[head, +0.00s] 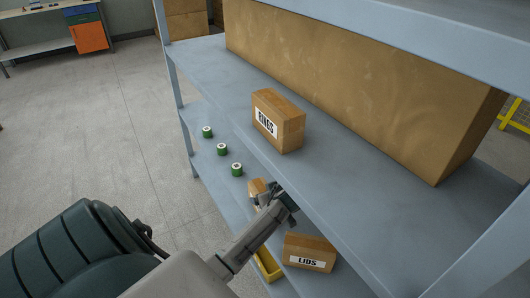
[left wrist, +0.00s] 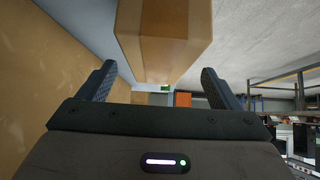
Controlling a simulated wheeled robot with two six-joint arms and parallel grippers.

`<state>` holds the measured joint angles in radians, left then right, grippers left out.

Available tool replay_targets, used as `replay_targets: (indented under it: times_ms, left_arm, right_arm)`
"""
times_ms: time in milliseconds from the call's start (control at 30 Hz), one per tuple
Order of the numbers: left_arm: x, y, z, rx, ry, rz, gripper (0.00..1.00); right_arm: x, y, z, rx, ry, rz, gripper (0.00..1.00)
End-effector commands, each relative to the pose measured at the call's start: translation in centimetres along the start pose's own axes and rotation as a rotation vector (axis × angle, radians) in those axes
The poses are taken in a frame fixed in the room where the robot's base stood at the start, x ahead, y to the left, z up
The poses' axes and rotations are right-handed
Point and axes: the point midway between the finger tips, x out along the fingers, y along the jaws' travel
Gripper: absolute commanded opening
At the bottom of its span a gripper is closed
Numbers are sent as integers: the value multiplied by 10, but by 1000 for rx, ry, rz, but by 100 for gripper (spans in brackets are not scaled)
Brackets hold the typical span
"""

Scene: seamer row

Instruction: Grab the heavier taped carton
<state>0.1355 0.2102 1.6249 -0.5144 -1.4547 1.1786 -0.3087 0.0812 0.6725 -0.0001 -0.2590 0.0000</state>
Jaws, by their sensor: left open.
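A brown carton labelled RINGS (head: 289,124) stands upright on the middle shelf (head: 350,205). A carton labelled LIDS (head: 309,252) sits on the lower shelf, and a small carton (head: 256,187) there is partly hidden by my arm. My left gripper (head: 284,196) is at the front edge of the middle shelf, apart from the RINGS carton and nearer the camera. In the left wrist view, my open left gripper (left wrist: 158,67) has a brown carton (left wrist: 162,35) ahead, in line with the gap between its fingers. Its label is out of sight; the surroundings suggest RINGS. My right gripper is not in view.
A long large brown carton (head: 350,90) fills the back of the middle shelf. Three green-and-white tins (head: 222,149) stand in a row on the lower shelf. A yellow tray (head: 268,264) is beside LIDS. A grey upper shelf (head: 450,30) hangs overhead. The floor at left is clear.

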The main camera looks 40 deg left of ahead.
Motion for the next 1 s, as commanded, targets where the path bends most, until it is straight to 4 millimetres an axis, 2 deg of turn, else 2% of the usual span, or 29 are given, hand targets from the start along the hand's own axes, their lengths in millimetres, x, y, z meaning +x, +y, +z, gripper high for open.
replay_targets:
  times_ms: [233,533,900,1000]
  left_arm:
    - [32,0,-2,3,0,-2,85]
    - [36,0,-1,1,0,0,84]
    - [35,0,-3,0,3,1,13]
    - [35,0,-3,0,3,1,13]
  right_arm:
    - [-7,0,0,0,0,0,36]
    - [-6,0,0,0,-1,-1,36]
    - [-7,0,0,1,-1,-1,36]
    - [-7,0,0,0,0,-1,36]
